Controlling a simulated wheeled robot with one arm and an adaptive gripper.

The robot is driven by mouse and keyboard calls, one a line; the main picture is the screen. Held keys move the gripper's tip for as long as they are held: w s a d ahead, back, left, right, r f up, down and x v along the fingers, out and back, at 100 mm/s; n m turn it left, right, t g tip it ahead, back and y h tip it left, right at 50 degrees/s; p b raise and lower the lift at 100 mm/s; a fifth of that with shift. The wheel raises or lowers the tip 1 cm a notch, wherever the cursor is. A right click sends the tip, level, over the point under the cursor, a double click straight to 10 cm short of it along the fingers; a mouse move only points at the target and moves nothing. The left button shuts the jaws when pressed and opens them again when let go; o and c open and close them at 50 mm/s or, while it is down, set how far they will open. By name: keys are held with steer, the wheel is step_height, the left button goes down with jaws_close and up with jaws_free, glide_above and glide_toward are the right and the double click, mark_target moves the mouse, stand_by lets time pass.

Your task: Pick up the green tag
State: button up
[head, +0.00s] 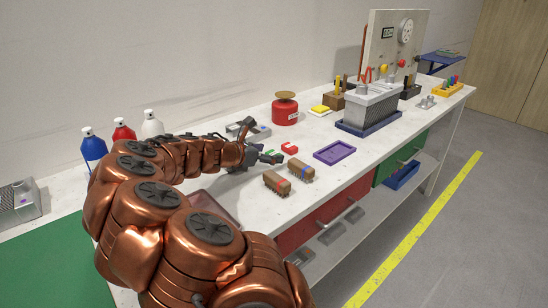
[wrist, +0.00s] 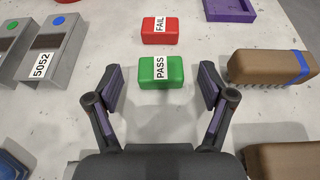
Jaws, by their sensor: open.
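The green tag (wrist: 161,70) is a small green block with a white "PASS" label. It lies on the white table, between and just ahead of the fingertips of my gripper (wrist: 163,88) in the wrist view. The gripper is open, with a finger on each side of the tag and a gap on both sides. In the head view my gripper (head: 257,142) hangs low over the table, and the green tag (head: 268,152) shows only in part beside it. A red block (wrist: 161,30) labelled "FAIL" lies just beyond the green tag.
Brown blocks with a blue band (head: 301,172) and a red band (head: 277,183) lie right of the gripper. A grey fixture labelled 5052 (wrist: 49,50) stands on the left. A purple tray (head: 335,152) and a red canister (head: 285,108) are farther along the table.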

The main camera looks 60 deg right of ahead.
steer(key=shift+x, duration=1.35)
steer(key=c, duration=1.1)
steer(key=shift+c, duration=0.2)
steer(key=shift+r, duration=0.1)
